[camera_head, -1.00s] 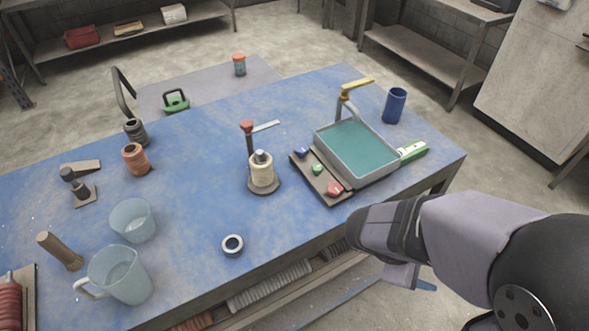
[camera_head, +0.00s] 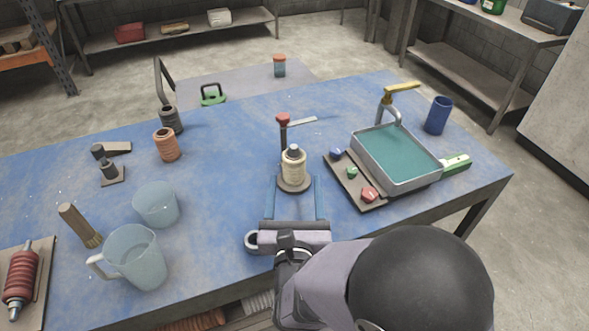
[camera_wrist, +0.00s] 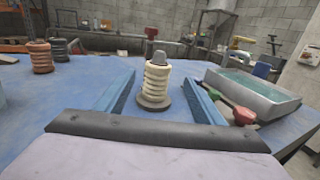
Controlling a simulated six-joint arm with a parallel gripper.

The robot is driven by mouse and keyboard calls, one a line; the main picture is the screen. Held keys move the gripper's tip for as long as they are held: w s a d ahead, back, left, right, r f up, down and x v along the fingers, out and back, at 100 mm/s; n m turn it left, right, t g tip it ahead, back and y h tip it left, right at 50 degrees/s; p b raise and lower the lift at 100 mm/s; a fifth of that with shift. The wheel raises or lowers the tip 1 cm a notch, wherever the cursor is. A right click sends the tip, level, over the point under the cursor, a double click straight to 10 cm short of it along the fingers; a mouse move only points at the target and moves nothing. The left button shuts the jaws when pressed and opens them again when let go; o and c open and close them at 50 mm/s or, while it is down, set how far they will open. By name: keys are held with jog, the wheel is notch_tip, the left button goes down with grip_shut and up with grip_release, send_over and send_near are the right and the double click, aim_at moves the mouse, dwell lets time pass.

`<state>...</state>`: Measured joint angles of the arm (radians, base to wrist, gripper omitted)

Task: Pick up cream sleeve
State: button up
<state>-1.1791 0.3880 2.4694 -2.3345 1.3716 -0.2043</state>
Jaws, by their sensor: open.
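The cream sleeve (camera_head: 293,169) is a ribbed ring-like tube standing upright around a grey post on a round dark base (camera_head: 294,186). It also shows in the wrist view (camera_wrist: 157,82), near the middle, with the grey post top sticking out above it. My gripper (camera_head: 295,187) is open, its two blue fingers pointing away across the table toward the sleeve. In the wrist view the fingers (camera_wrist: 163,84) lie left and right of the sleeve, with a gap on each side. Nothing is held.
A grey tray (camera_head: 437,176) of teal liquid and a panel with coloured knobs (camera_head: 344,190) stand to the right. A red-topped lever (camera_head: 283,130) stands behind the sleeve. A clear jug (camera_head: 138,257) and cup (camera_head: 156,205) stand left. Blue tabletop between is free.

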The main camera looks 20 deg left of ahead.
aim_at(294, 165)
jog(key=shift+p+x, duration=0.75)
jog(key=shift+x, duration=0.95)
jog(key=shift+p+x, duration=0.7)
jog(key=shift+x, duration=1.35)
jog(key=shift+s+a, duration=0.1)
jog(key=shift+a, duration=0.1)
jog(key=c, duration=1.2)
